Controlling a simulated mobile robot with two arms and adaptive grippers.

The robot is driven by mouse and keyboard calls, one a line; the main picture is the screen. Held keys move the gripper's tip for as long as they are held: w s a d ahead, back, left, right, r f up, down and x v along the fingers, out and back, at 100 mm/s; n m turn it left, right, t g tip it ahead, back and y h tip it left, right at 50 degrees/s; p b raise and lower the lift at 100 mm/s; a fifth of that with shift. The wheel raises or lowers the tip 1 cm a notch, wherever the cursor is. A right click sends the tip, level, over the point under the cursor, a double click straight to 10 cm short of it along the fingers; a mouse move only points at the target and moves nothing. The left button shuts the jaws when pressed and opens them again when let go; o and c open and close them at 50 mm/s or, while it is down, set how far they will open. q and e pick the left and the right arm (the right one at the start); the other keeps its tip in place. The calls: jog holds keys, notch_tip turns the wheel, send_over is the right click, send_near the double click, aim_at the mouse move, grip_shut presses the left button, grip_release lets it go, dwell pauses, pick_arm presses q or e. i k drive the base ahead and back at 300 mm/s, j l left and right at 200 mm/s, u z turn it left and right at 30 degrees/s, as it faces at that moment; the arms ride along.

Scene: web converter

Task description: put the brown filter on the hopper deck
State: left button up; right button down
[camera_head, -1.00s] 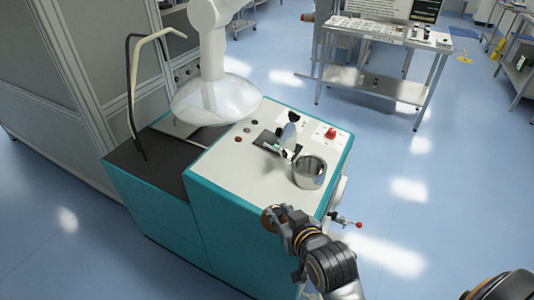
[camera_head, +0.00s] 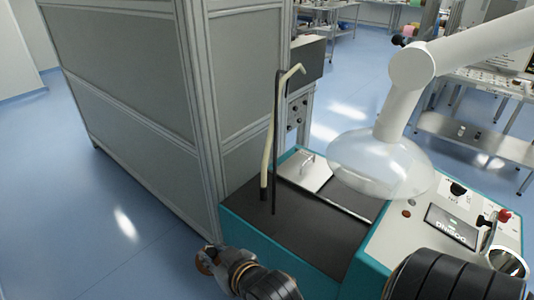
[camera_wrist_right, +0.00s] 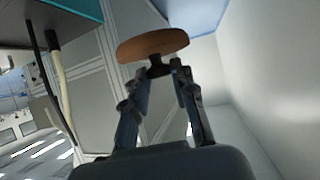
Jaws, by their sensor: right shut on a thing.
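The brown filter (camera_head: 203,261) is a small round disc at the tips of my right gripper (camera_head: 213,259). In the right wrist view the filter (camera_wrist_right: 152,44) sits across the fingertips (camera_wrist_right: 160,69), which are shut on it. The gripper is left of and in front of the teal machine, apart from it. The machine has a low dark deck (camera_head: 310,222) and a lighter panel deck (camera_head: 405,240); I cannot tell for sure which is the hopper deck. A steel cup (camera_head: 508,262) stands at the right edge. My left gripper is not seen.
A bent beige and black pipe (camera_head: 268,150) rises from the dark deck. A clear dome (camera_head: 380,165) on a white arm (camera_head: 400,95) hangs over the machine. A grey cabinet (camera_head: 130,70) stands behind at left. The blue floor (camera_head: 70,220) at left is free.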

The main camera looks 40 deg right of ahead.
aim_at(355, 195)
jog(key=i+j, duration=0.15)
jog(key=i, duration=0.5)
jog(key=i+j+z, duration=0.1)
jog(key=i, duration=0.55)
jog(key=i+z, duration=0.15)
jog(key=z, duration=0.3)
jog(key=i+z, duration=0.15)
jog(key=z, duration=0.25)
jog(key=i+z, duration=0.15)
jog(key=z, duration=0.3)
jog(key=i+j+z, duration=0.1)
jog(key=z, duration=0.3)
jog(key=i+z, duration=0.2)
jog(key=z, duration=0.2)
jog(key=i+z, duration=0.25)
jog(key=z, duration=0.15)
